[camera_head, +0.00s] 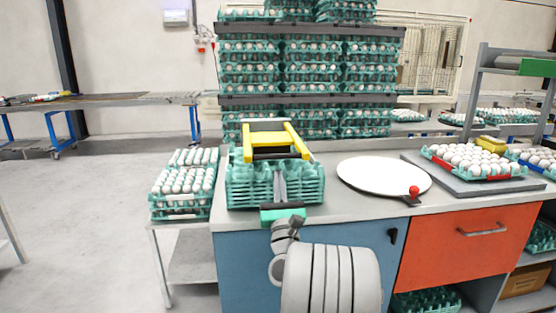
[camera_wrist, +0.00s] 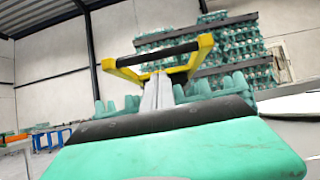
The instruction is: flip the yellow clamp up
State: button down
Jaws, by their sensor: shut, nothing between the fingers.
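The yellow clamp (camera_head: 297,140) is a yellow frame with a dark bar, over the stack of green egg trays (camera_head: 240,190) on the counter. In the wrist view the clamp (camera_wrist: 204,46) spans ahead of my gripper, its black bar crossing between two yellow arms. My gripper (camera_head: 279,176) is shut and empty, its grey fingers pointing over the trays toward the clamp. In the wrist view the fingers (camera_wrist: 157,82) end just below the black bar. I cannot tell whether they touch it. The wide green part of my gripper fills the bottom of that view.
A white round plate (camera_head: 370,176) with a red-knobbed handle lies right of the trays. A stack of trays with eggs (camera_head: 180,214) stands to the left on a lower table. Tall racks of egg trays (camera_head: 311,99) stand behind. The counter's front edge lies beneath my arm.

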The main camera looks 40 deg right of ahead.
notch_tip(320, 180, up, 2)
jog(key=shift+w+r+p, duration=0.1)
jog(key=shift+p, duration=0.3)
jog(key=shift+r, duration=0.1)
